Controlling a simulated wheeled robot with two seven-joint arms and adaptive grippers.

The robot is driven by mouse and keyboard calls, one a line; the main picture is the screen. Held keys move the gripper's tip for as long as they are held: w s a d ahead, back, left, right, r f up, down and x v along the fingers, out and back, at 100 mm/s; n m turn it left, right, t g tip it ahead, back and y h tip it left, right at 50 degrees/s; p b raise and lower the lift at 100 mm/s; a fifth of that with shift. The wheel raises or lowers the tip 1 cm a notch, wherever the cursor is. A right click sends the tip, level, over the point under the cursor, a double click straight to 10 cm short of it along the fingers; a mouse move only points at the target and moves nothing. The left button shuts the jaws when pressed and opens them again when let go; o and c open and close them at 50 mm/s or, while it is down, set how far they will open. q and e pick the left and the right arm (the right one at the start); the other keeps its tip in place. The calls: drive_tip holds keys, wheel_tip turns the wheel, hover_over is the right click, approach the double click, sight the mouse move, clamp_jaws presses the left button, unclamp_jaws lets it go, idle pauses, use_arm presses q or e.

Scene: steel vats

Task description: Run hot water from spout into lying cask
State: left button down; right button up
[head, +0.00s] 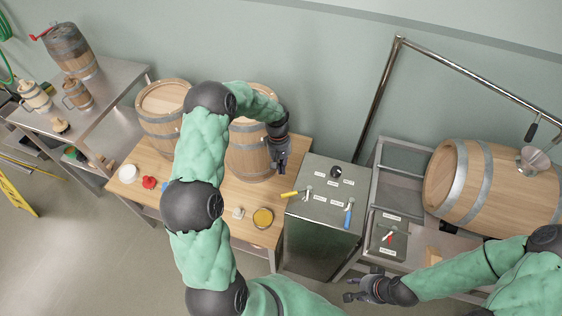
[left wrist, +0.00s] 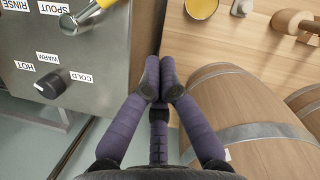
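The lying cask (head: 478,185) rests on its side on a stand at the right, with a metal funnel (head: 533,160) on its upper side. A bent steel pipe (head: 375,105) arches over it; its dark-handled end (head: 531,131) hangs above the funnel. The steel control box (head: 322,235) carries a black knob (left wrist: 47,85) labelled hot, warm and cold, and a yellow lever (left wrist: 80,18) near the spout label. My right gripper (head: 350,289) is open and empty, low in front of the stand.
Two upright casks (head: 163,112) stand on the wooden bench (head: 205,195); my left arm partly covers one. A blue lever (head: 348,216) is on the box. A lower panel (head: 385,250) has a red-and-white lever. Another table (head: 120,75) holds a small keg and mugs.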

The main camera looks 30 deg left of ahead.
use_arm(q)
drive_tip(key=s+d+f, duration=0.3)
drive_tip(key=shift+d+f+p, duration=0.35)
drive_tip(key=shift+d+p, duration=0.05)
drive_tip(key=shift+p, duration=0.05)
drive_tip(key=shift+s, duration=0.2)
drive_tip(key=shift+s+d+n, duration=0.15)
drive_tip(key=shift+s+n, duration=0.05)
drive_tip(key=shift+n, duration=0.2)
